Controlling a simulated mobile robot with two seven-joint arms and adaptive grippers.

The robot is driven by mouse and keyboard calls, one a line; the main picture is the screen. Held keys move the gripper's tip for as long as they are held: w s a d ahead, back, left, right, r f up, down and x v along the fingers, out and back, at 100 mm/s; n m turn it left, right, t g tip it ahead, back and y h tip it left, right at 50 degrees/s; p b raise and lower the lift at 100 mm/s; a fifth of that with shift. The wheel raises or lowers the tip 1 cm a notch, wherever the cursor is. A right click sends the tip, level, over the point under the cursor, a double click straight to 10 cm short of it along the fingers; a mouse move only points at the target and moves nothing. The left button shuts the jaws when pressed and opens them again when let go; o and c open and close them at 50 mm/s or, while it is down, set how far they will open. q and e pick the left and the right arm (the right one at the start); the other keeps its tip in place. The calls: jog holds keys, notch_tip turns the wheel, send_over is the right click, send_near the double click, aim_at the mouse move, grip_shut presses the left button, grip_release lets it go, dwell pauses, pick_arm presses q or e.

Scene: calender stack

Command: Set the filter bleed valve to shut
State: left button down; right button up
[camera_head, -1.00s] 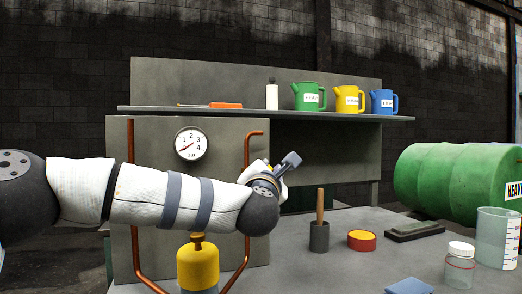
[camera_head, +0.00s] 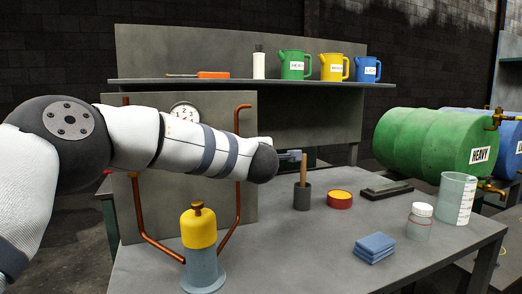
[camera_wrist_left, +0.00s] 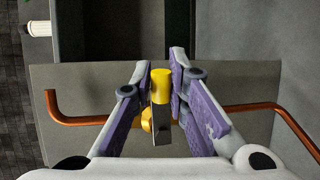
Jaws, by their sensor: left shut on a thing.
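In the left wrist view, the valve's yellow handle (camera_wrist_left: 161,86) stands between the two fingers of my left gripper (camera_wrist_left: 160,66), which is shut on it. A brass valve body (camera_wrist_left: 147,119) shows beside the handle's lower end, on the line of the copper pipe (camera_wrist_left: 250,107). In the head view my left gripper (camera_head: 291,156) is mostly hidden behind my own wrist, and the valve cannot be seen there. The filter (camera_head: 199,228), with a yellow top and a grey-blue base, stands on the bench in front of the panel. My right gripper is not in view.
The grey panel (camera_head: 217,112) carries a partly covered gauge (camera_head: 185,111). A cup with a wooden-handled tool (camera_head: 303,190), a red-and-yellow tin (camera_head: 340,199), a blue cloth (camera_head: 374,247), a jar (camera_head: 420,220) and a beaker (camera_head: 456,198) stand on the bench (camera_head: 320,258). Jugs line the shelf (camera_head: 160,80).

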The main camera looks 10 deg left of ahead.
pick_arm(q)
jog(key=shift+f, duration=0.35)
dwell(0.3)
jog(key=c, duration=1.6)
grip_release()
jog(key=shift+r, duration=0.1)
jog(key=v, duration=1.2)
jog(key=shift+d+r, duration=0.1)
jog(key=shift+r, duration=0.1)
